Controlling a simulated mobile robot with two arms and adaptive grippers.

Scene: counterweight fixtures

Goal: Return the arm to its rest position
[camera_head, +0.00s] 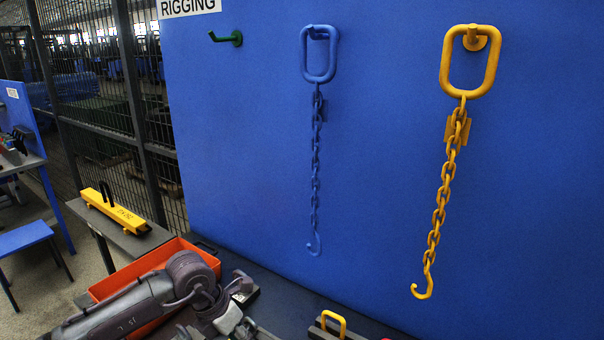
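My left arm comes in from the bottom left, bent low over the bench. Its gripper (243,302) is at the bottom, in front of the blue board, left of a yellow handle. The fingers are partly cut off and overlap dark objects, so I cannot tell whether they are open or shut. I see nothing clearly held. My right arm and gripper are not in view.
On the blue board (390,180) hang a blue chain sling (316,160) and a yellow chain sling (443,190); a green peg (228,38) is bare. An orange bin (110,285) lies behind my arm. A yellow bar (115,211) rests on a side table. A yellow handle (340,318) stands at the bottom.

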